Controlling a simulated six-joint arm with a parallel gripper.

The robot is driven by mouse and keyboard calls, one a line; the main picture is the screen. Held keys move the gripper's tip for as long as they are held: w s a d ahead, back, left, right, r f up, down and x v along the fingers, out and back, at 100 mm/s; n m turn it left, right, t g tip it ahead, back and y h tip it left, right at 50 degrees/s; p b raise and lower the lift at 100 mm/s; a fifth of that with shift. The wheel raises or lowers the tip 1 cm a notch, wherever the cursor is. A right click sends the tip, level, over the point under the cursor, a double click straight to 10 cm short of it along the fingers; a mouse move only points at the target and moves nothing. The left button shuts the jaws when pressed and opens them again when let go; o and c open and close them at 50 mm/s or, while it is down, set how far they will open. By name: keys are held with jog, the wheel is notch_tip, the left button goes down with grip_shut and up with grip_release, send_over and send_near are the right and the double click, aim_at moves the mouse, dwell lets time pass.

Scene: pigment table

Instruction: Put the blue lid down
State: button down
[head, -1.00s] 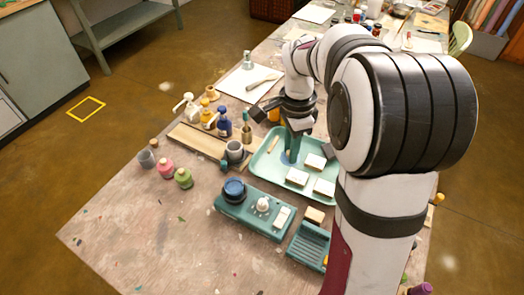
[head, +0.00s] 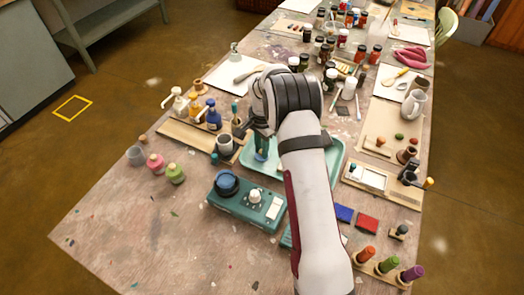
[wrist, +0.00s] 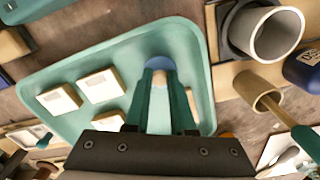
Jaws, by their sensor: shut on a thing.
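My gripper (wrist: 161,76) points down over the teal tray (wrist: 113,47), its fingers closed on the small round blue lid (wrist: 158,62). In the head view my gripper (head: 262,145) is at the tray's (head: 333,158) left part, and the blue lid (head: 261,157) shows as a small patch at the fingertips. The lid is partly covered by the fingers. I cannot tell whether its underside touches the tray floor. Several pale blocks (wrist: 101,86) lie in the tray to the left of the lid in the wrist view.
A grey cup (wrist: 276,36) stands just outside the tray. Bottles with a blue one (head: 213,119) stand on a wooden board at the left. A teal device with a dark blue dial (head: 227,183) is in front of the tray. A wooden stick lies in the tray beside my fingers.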

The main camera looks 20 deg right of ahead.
jog(key=shift+f, duration=0.75)
jog(key=c, duration=0.7)
grip_release()
jog(key=shift+f, duration=0.1)
jog(key=shift+c, duration=0.2)
notch_tip(320, 180, up, 12)
jog(key=s+a+r+n, duration=0.2)
jog(key=s+a+r, duration=0.1)
jog(key=s+r, duration=0.3)
jog(key=s+a+r+n, duration=0.1)
jog(key=s+a+r, duration=0.25)
jog(key=s, duration=0.35)
jog(key=s+a+n+y, duration=0.1)
jog(key=s+a+n, duration=0.1)
jog(key=s, duration=0.9)
jog(key=s+a+n, duration=0.2)
jog(key=s+n, duration=0.1)
jog(key=s, duration=0.8)
jog(key=shift+s+a+f+y, duration=0.3)
jog(key=shift+s+a+y, duration=0.05)
jog(key=shift+s+y, duration=0.05)
